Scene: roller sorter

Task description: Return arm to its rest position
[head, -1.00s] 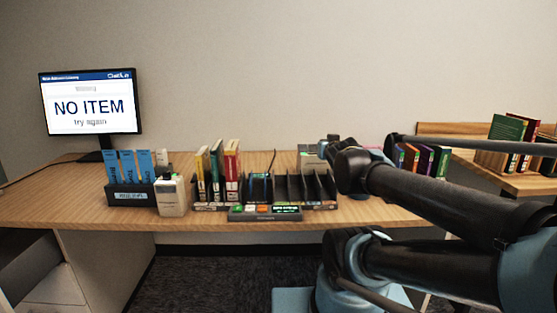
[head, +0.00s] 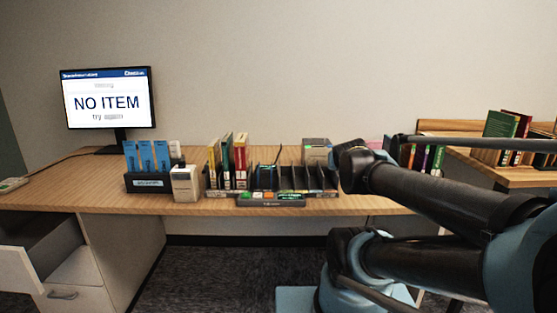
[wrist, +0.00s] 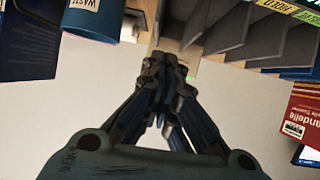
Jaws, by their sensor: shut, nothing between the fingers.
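My gripper (wrist: 163,75) is seen in the wrist view with its fingers together and nothing between them. In that view it is close to the grey dividers (wrist: 225,30) of the sorter, below them in the picture. In the head view my dark arm reaches in from the right and hides part of the desk; the gripper itself cannot be made out there. The sorter (head: 272,203) stands on the desk (head: 100,195), with red, yellow and green books (head: 228,165) at its left side.
A monitor (head: 107,101) reading "NO ITEM try again" stands at the back left. A blue-folder holder (head: 148,185) and a white device (head: 186,184) stand left of the sorter. In the wrist view, a blue bin labelled waste (wrist: 92,20) and a red book (wrist: 301,115) flank the gripper.

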